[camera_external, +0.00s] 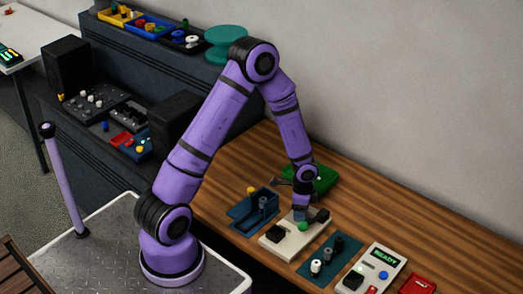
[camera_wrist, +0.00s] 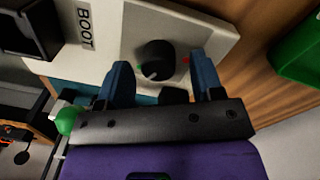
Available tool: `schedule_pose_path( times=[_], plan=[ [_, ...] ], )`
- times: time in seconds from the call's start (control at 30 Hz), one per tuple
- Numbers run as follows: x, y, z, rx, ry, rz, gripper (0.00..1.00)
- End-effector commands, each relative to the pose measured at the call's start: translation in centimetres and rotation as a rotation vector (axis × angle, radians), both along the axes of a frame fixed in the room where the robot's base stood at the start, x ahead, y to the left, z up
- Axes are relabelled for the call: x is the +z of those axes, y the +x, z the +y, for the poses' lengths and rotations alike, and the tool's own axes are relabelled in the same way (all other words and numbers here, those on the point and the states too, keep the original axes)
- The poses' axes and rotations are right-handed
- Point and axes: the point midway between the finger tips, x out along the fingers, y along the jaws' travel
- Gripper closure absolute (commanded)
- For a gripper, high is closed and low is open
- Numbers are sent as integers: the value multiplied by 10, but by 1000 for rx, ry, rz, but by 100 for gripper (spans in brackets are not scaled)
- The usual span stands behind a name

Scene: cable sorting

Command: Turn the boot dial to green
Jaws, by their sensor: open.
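The boot dial (camera_wrist: 157,60) is a round black knob with a pale pointer line on a cream panel (camera_wrist: 222,28), beside the printed word BOOT. In the wrist view its pointer line points toward the bottom of the picture. A small red mark (camera_wrist: 185,60) is to the right of the knob. In the external view my gripper (camera_external: 301,212) is over the cream box (camera_external: 284,250), and the dial is not clearly visible.
A black block (camera_wrist: 30,27) stands on the panel beside the label, and a green knob (camera_wrist: 66,120) is near my left finger. A green box (camera_external: 322,180) lies behind. A blue tray (camera_external: 250,215), a teal panel (camera_external: 335,270) and a READY box (camera_external: 365,275) stand nearby.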

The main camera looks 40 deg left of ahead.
Motion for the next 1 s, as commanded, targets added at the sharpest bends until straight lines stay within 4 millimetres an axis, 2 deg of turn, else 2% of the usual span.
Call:
schedule_pose_path(
  times=[0.5, 0.7, 1.0],
  plan=[
    [86, 4, 2, 0, 0, -2, 40],
    [99, 4, 2, 0, 0, -1, 40],
    [100, 3, 2, -1, 0, 0, 40]
  ],
)
